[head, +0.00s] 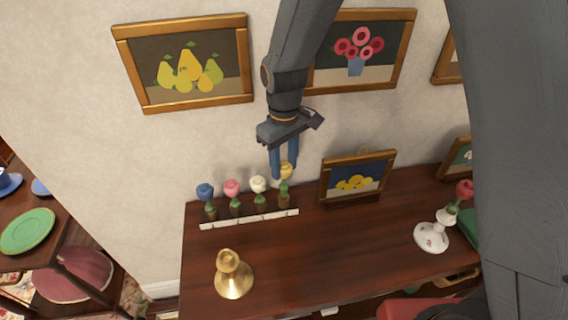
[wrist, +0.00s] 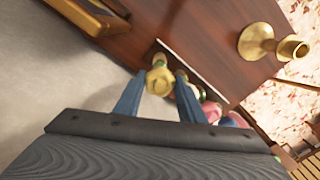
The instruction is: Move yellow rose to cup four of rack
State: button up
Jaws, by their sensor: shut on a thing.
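The yellow rose (head: 286,170) is between the blue fingers of my gripper (head: 283,177), which is shut on it. Its green stem reaches down to the rightmost cup of the rack (head: 250,219); I cannot tell whether its base is fully seated. A blue rose (head: 205,191), a pink rose (head: 232,187) and a white rose (head: 258,184) stand in the other cups, left to right. In the wrist view the yellow rose (wrist: 160,80) shows between the fingertips (wrist: 158,88), with the pink rose (wrist: 235,120) to the right, partly hidden.
A brass candlestick (head: 233,277) stands in front of the rack on the dark wooden top (head: 330,250). A framed lemon picture (head: 357,178) stands right of the rack. A white vase (head: 432,236) with a red rose (head: 464,190) is farther right. The wall is close behind.

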jog(key=shift+f+b, duration=0.75)
jog(key=shift+f, duration=1.3)
dwell(0.5)
jog(key=o, duration=1)
jog(key=shift+c, duration=0.2)
jog(key=shift+r, duration=0.1)
jog(key=shift+r+b, duration=1.1)
jog(key=shift+r, duration=2.7)
